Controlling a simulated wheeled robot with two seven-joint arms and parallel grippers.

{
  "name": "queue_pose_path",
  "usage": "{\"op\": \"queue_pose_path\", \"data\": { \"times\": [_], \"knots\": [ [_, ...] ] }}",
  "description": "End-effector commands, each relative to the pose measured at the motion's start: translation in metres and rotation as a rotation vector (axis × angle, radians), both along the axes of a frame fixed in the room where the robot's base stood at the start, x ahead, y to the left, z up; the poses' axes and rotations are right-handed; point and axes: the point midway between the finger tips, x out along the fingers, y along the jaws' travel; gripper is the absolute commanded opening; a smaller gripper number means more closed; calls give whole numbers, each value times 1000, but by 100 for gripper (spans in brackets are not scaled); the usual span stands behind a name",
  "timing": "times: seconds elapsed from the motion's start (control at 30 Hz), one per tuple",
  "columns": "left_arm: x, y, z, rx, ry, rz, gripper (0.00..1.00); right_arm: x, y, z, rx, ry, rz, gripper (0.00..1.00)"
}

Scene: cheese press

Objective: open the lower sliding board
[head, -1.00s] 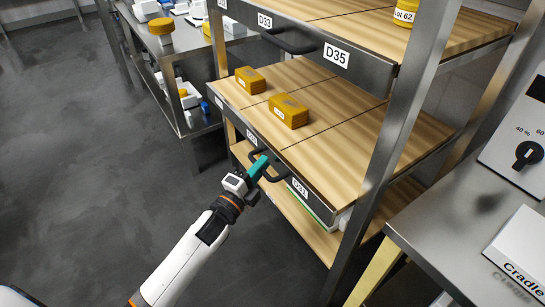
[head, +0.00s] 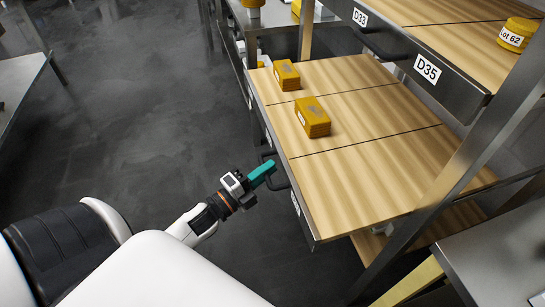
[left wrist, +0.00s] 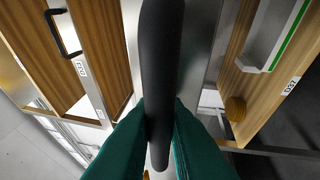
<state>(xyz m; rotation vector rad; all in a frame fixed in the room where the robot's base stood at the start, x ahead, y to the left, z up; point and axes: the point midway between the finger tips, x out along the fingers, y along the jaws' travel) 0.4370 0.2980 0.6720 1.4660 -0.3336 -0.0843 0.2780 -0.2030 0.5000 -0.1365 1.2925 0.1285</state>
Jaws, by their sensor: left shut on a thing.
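The lower sliding board (head: 375,175) is a striped wooden board with a steel front, pulled out from the rack past the upper board. Two yellow blocks, one nearer (head: 313,118) and one farther (head: 287,75), stand on it. My left gripper (head: 267,170), with teal fingers, is at the black handle (head: 283,184) on its front edge. In the left wrist view, the dark handle (left wrist: 161,60) runs between the teal fingers (left wrist: 159,125), which are shut on it. My right gripper is not in view.
The upper board (head: 465,62), labelled D35, holds a yellow round tub (head: 517,34) marked Lot 62. A steel rack post (head: 452,175) stands at the right, beside a steel table (head: 500,245). Dark floor (head: 150,130) is open at the left.

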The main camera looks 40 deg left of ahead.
Motion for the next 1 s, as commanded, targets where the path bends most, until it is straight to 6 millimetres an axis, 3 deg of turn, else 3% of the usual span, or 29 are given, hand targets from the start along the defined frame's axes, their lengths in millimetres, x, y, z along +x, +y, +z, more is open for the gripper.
{"op": "queue_pose_path", "data": {
  "times": [0.27, 0.3, 0.43, 0.77, 1.0],
  "knots": [
    [0, 0, -1, -1, 2, 1, 0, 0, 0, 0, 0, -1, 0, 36],
    [0, 0, -1, -1, 2, 1, 14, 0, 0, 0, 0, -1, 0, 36],
    [0, 0, -1, -1, 2, 1, 34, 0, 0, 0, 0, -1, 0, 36],
    [-3, 1, -1, -1, 1, 1, 34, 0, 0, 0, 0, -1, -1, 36],
    [-39, 10, -8, -1, 6, 2, 34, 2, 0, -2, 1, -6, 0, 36]
  ]
}}
